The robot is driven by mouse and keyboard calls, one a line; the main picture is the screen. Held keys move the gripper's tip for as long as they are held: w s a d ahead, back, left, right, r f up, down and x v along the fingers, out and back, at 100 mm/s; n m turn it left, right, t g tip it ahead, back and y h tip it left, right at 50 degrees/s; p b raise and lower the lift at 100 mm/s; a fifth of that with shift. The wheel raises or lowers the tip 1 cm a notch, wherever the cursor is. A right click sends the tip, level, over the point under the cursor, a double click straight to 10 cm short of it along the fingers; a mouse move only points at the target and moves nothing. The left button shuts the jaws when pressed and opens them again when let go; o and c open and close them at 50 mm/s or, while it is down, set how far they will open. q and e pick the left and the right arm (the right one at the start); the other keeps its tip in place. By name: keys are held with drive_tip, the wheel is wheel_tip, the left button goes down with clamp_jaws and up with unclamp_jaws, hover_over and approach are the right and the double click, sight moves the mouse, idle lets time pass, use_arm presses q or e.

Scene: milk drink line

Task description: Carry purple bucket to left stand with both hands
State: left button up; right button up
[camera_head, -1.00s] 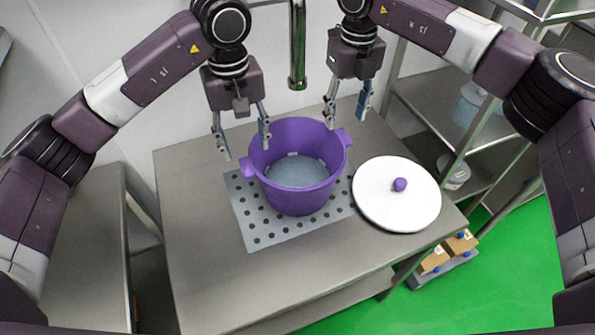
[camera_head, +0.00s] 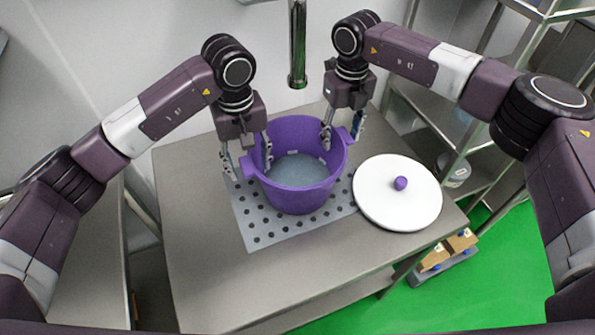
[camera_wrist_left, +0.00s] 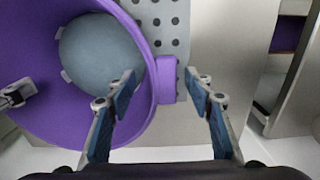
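The purple bucket (camera_head: 298,190) stands upright on a perforated grey mat (camera_head: 264,236) on the metal table; a grey-blue surface shows inside it. My left gripper (camera_head: 247,172) is open at the bucket's left handle, one finger inside the rim and one outside. In the left wrist view its open fingers (camera_wrist_left: 162,88) point at the purple handle (camera_wrist_left: 168,80), one on each side. My right gripper (camera_head: 342,140) is at the right handle (camera_head: 346,137), its fingers apart around the bucket's rim. Contact with the handles cannot be told. The left stand is not clearly identifiable.
A white lid (camera_head: 397,205) with a purple knob lies right of the bucket. A vertical metal pipe (camera_head: 297,45) hangs behind it. Another metal table (camera_head: 85,250) stands at the left across a gap. Shelves (camera_head: 440,110) stand at the right. The table's front is clear.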

use_arm(q)
clamp_jaws()
use_arm(e)
clamp_jaws()
